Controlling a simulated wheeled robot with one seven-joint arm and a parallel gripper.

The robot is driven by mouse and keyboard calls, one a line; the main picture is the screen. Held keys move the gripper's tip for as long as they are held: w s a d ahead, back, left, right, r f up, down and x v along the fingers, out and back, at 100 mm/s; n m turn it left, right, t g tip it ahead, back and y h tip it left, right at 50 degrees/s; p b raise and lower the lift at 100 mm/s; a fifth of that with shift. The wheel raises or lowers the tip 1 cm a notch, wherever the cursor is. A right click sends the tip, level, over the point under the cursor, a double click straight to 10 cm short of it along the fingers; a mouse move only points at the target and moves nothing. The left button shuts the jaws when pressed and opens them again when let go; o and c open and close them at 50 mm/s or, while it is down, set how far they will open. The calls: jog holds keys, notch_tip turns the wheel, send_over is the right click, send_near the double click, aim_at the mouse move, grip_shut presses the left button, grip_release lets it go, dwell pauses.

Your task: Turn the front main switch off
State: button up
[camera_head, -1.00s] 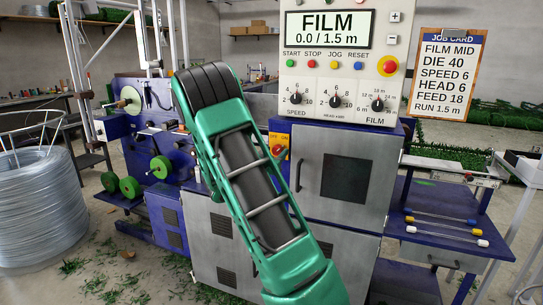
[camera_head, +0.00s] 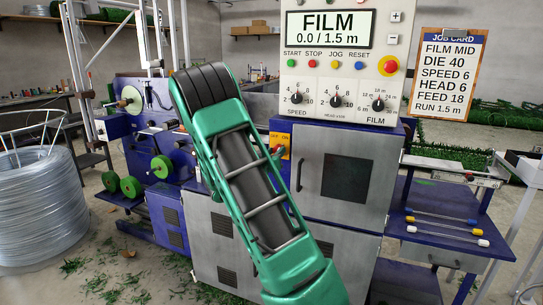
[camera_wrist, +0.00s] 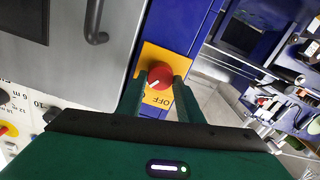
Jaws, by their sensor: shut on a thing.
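The front main switch is a round red knob (camera_wrist: 160,75) on a yellow plate (camera_wrist: 151,54) in the wrist view. A pale pointer mark on the knob slants toward the picture's lower left. The word OFF shows upside down on the plate, below the knob. My gripper (camera_wrist: 160,82) is shut on the knob, one green finger on each side. In the head view the yellow plate (camera_head: 286,139) shows at the upper left of the grey cabinet door. My green arm hides most of the switch there.
The control panel (camera_head: 338,55) above reads FILM 0.0 / 1.5 m and carries coloured buttons and dials. A door handle (camera_head: 299,173) stands close right of the switch. A wire coil (camera_head: 40,210) is at the left, a side table (camera_head: 440,205) at the right.

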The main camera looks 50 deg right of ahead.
jog(key=n, duration=0.4)
jog(key=shift+w+r+n, duration=0.1)
jog(key=shift+n, duration=0.2)
jog(key=n, duration=0.3)
jog(key=shift+n, duration=0.4)
jog(key=n, duration=0.3)
jog(key=shift+w, duration=0.1)
jog(key=shift+f+n, duration=0.15)
jog(key=shift+n, duration=0.85)
jog(key=shift+f+n, duration=0.1)
jog(key=shift+n, duration=0.9)
jog(key=o, duration=1)
jog(key=shift+f, duration=0.1)
